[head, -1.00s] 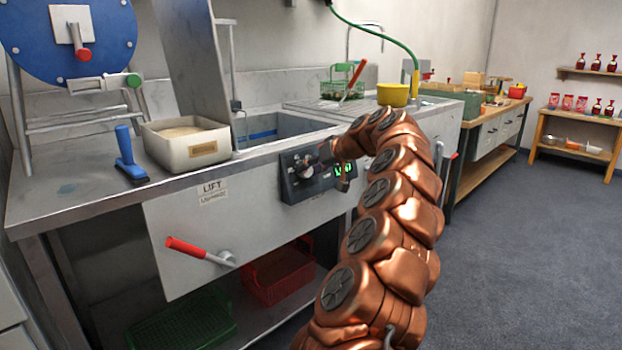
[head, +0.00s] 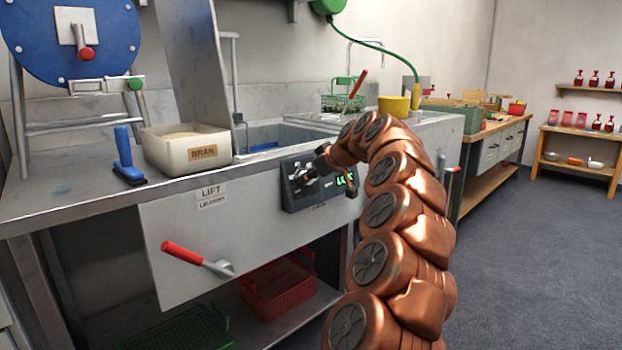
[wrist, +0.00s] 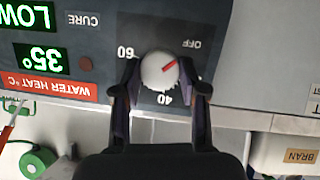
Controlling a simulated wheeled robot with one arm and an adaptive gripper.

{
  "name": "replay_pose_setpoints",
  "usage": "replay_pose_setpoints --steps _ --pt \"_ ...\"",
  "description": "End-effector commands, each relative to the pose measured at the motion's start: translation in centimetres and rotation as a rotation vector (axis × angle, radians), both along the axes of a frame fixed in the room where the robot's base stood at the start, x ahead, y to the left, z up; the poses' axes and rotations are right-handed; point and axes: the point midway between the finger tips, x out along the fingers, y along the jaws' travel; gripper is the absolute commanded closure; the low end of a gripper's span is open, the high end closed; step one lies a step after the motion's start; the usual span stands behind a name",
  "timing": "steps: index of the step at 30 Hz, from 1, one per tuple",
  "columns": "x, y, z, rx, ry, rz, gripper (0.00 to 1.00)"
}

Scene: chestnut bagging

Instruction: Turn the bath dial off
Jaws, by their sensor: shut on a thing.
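In the wrist view the bath dial (wrist: 153,75) is a round white knob with a red pointer mark. The mark points to the upper right in the picture, roughly toward the upside-down OFF label (wrist: 192,44). The labels 60 (wrist: 127,52) and 40 (wrist: 165,99) also stand around the knob. My gripper (wrist: 160,84) is shut on the dial, with one finger on each side of it. In the head view my gripper (head: 313,170) is at the dark control panel (head: 300,204) on the sink front and partly hides its knobs.
A green display (wrist: 41,56) reads 35°, and another (wrist: 27,17) reads LOW. A red-handled lever (head: 182,252) sticks out of the front below the LIFT label. A bran tub (head: 203,155) stands on the counter left of the sink basin (head: 275,135).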

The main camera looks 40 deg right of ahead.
Motion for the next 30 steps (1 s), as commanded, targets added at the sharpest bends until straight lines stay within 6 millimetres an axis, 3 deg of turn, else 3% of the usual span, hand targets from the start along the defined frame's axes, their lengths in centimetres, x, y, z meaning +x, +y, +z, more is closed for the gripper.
replay_pose_setpoints --steps 11,12,18,30 --pt "0.01 0.10 -0.39 -0.001 0.008 0.004 0.92" --pt "0.01 0.11 -0.39 0.000 0.008 0.005 0.55" --pt "0.01 0.07 -0.24 -0.001 0.005 0.003 0.34" --pt "-0.14 0.04 0.04 -0.002 0.001 0.002 0.32"
